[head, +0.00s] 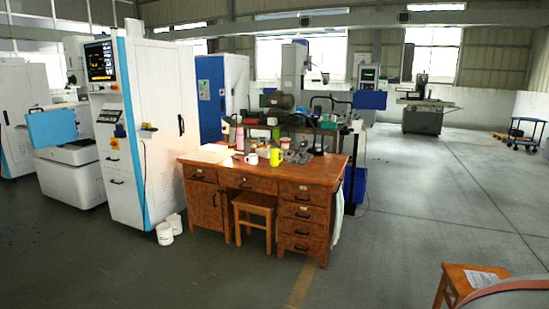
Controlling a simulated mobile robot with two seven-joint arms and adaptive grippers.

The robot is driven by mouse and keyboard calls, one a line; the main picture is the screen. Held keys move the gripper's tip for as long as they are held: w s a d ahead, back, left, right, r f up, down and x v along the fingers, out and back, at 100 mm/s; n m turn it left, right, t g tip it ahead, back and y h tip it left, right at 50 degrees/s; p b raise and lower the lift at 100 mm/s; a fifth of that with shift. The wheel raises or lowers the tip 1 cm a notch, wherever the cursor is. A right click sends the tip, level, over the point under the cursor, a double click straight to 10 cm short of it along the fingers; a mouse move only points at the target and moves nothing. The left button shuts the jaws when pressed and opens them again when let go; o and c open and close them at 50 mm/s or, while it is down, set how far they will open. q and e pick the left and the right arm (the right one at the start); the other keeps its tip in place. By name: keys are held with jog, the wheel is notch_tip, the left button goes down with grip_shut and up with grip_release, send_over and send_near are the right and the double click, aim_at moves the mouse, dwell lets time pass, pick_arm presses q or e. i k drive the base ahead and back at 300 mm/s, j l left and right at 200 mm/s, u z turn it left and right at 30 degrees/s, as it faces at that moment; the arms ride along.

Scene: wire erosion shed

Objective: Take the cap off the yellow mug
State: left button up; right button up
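The yellow mug (276,157) is small in the head view and stands upright on the wooden desk (262,178), near its front edge. It looks yellow-green. It is too small and far off to tell whether a cap is on it. A white mug (251,159) stands to its left on the same desk. Neither of my grippers is in view, so nothing is seen touching the mug.
A wooden stool (254,204) stands against the desk's front. Bottles, jars and a dark lamp crowd the desktop. A tall white machine cabinet (160,120) stands left of the desk. Another stool (470,276) is at the lower right. The floor right of the desk is mostly clear.

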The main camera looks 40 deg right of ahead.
aim_at(273, 153)
jog(key=i+l+z, duration=0.15)
jog(key=i+z, duration=0.25)
jog(key=i, duration=0.7)
jog(key=i+j+z, duration=0.1)
jog(key=i+z, duration=0.2)
jog(key=i, duration=1.2)
jog(key=i+z, duration=0.35)
jog(key=i, duration=0.35)
jog(key=i+j+z, duration=0.3)
jog(key=i, duration=0.35)
